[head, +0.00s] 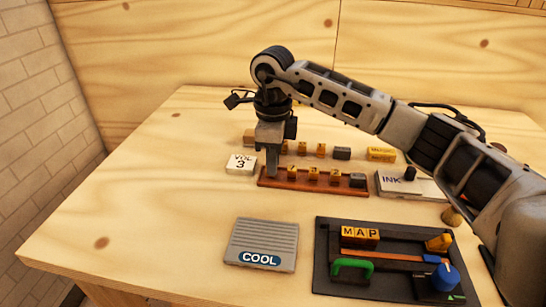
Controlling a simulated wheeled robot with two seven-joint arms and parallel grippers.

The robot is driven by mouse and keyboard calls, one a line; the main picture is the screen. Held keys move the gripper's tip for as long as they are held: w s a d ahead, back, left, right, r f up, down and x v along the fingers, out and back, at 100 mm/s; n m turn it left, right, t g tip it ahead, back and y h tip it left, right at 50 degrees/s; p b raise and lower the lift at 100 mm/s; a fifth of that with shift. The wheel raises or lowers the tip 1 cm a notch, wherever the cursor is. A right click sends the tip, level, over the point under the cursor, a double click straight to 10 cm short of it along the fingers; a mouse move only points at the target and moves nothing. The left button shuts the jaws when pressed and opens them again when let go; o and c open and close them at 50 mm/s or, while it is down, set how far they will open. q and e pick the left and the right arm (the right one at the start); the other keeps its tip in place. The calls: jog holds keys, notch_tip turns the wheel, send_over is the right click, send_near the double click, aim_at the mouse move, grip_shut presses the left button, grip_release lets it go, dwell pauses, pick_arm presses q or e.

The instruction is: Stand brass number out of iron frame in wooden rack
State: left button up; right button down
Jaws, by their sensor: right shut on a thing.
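The wooden rack (313,187) is a long reddish-brown strip near the middle of the table. Several small brass blocks (313,173) stand in it, with a dark block (357,180) at its right end. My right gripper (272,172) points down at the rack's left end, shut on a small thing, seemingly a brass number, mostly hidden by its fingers. I cannot tell whether that thing touches the rack. The iron frame (393,284) is a dark tray at front right. It holds brass letters reading MAP (360,235), a green handle (352,266) and a blue knob (446,277). My left gripper is not in view.
An INK pad (405,187) is at right, partly under my arm. A grey COOL plate (262,243) lies in front. The table's left side is clear.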

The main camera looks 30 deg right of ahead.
jog(key=shift+f, duration=0.15)
jog(key=shift+f, duration=0.1)
jog(key=c, duration=1.3)
grip_release()
jog(key=shift+c, duration=0.2)
notch_tip(320, 180, up, 12)
